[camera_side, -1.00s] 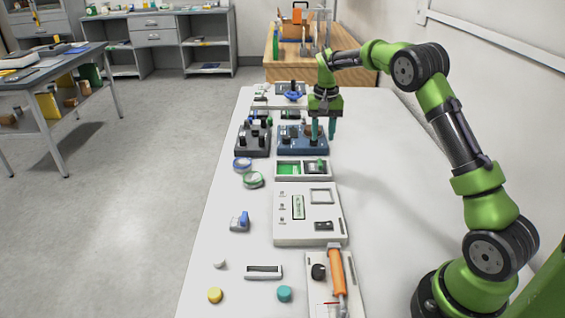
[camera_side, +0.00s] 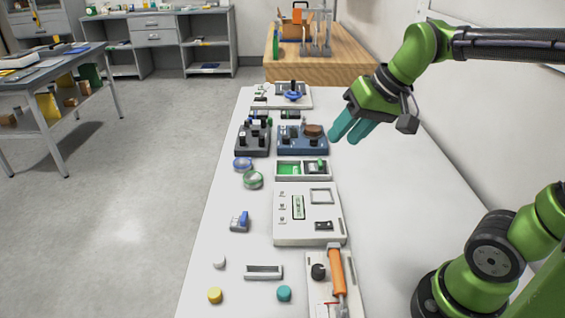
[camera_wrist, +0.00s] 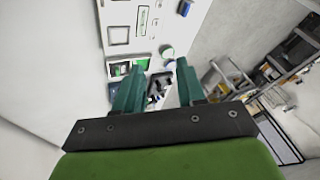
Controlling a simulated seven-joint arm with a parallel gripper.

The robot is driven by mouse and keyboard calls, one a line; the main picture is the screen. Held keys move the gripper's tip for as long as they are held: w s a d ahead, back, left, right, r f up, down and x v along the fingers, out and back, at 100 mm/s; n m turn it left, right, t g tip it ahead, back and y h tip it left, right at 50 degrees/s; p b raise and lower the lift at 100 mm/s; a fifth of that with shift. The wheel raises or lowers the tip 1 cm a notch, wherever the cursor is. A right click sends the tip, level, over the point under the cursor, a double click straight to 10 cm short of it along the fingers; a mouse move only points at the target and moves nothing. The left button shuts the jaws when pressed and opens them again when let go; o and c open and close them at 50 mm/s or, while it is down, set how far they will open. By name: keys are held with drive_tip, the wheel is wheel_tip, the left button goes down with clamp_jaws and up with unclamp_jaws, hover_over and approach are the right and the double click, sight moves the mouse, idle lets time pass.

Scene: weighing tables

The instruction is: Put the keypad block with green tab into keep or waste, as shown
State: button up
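My gripper (camera_side: 344,138) hangs tilted above the right side of the white table, to the right of the blue post block. Its two teal fingers are apart with nothing between them. In the wrist view my gripper (camera_wrist: 158,80) shows both fingers spread. A two-part white tray (camera_side: 303,179) lies in front of the post blocks. Its left part is green inside. Its right part holds a small dark block with a green part (camera_side: 316,166), which may be the keypad block; its keys are too small to make out. No keep or waste label is readable.
A blue post block (camera_side: 291,149) bears a brown round piece (camera_side: 313,131). A dark grey post block (camera_side: 252,148) stands to its left. A white device with a display (camera_side: 292,230) lies nearer, with an orange-handled tool (camera_side: 337,272) beyond its front. The table's right side is clear.

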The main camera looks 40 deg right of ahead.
drive_tip(key=s+a+f+n+t, duration=0.1)
drive_tip(key=s+a+f, duration=0.1)
drive_tip(key=s, duration=0.4)
drive_tip(key=shift+s+a+f, duration=0.15)
drive_tip(key=shift+a+f, duration=0.2)
drive_tip(key=shift+a, duration=0.05)
